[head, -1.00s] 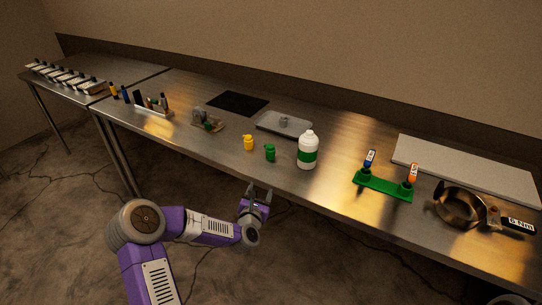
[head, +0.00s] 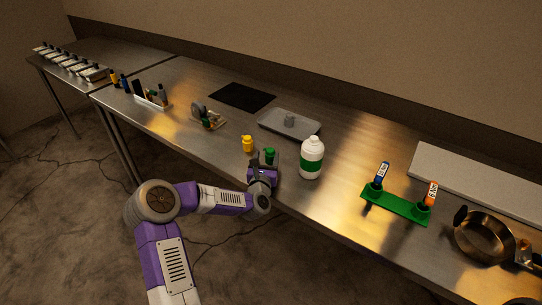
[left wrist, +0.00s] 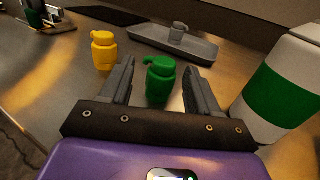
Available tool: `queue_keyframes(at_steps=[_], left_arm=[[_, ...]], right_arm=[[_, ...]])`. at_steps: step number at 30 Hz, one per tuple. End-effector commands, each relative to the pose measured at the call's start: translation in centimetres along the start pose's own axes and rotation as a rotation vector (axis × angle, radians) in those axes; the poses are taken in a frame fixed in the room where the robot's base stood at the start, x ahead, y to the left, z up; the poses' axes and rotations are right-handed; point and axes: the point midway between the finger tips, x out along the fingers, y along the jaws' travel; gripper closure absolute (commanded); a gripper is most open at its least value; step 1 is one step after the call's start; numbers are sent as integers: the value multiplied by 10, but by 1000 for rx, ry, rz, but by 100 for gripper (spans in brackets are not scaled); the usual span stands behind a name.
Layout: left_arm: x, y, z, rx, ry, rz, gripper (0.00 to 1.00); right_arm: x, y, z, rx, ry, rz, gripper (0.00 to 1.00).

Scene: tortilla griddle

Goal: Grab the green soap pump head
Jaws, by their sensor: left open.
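The green soap pump head (head: 270,155) stands on the metal table near its front edge. In the left wrist view the green pump head (left wrist: 160,80) is upright between the two fingers of my left gripper (left wrist: 158,82), with a gap on each side. The left gripper (head: 266,163) is open, low over the table, and partly hides the pump head in the head view. A yellow pump head (head: 247,144) stands to its left, outside the fingers. My right gripper is not in view.
A white bottle with a green band (head: 312,158) stands close on the right of the gripper. Behind are a grey tray (head: 272,127) with a small grey pump head (head: 289,120) and a black mat (head: 240,96). A green holder (head: 392,207) and a pan (head: 484,238) are farther right.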

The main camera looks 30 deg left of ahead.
Motion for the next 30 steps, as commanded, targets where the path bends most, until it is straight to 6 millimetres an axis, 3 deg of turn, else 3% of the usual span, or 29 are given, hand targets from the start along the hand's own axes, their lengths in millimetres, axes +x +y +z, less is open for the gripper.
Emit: queue_keyframes(at_steps=[10, 20, 30], left_arm=[[41, -6, -1, 0, 0, 1, 39], [47, -6, -1, 1, 1, -1, 39], [46, -6, -2, 1, 2, -1, 89]], right_arm=[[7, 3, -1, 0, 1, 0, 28], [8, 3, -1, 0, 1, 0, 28], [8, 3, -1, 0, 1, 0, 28]])
